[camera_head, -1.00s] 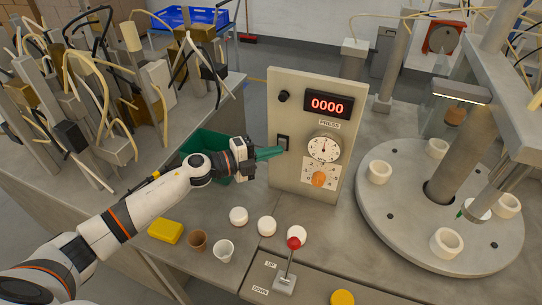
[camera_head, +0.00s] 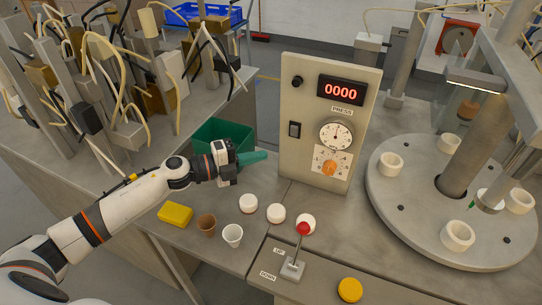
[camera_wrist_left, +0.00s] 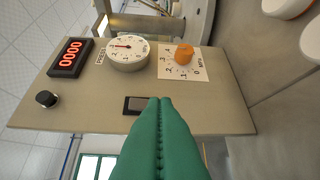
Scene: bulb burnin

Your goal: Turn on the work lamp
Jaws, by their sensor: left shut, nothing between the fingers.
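The grey control panel (camera_head: 311,160) stands upright on the bench. It carries a black rocker switch (camera_head: 295,129), which also shows in the wrist view (camera_wrist_left: 139,104). My left gripper (camera_head: 264,156) has green fingers, shut and empty. Its tips (camera_wrist_left: 160,100) are left of and below the switch in the head view, with a gap between them. In the wrist view the fingers cover part of the panel's lower edge. A lamp bar (camera_head: 475,81) at the right has a bright, pale strip. My right gripper is not in view.
The panel also holds a red 0000 display (camera_head: 341,91), a dial (camera_head: 336,135) and an orange knob (camera_head: 328,168). A red-knobbed lever (camera_head: 303,229), white round pieces and cups stand in front. A green bin (camera_head: 222,135) is behind my gripper. A round turntable (camera_head: 410,215) is right.

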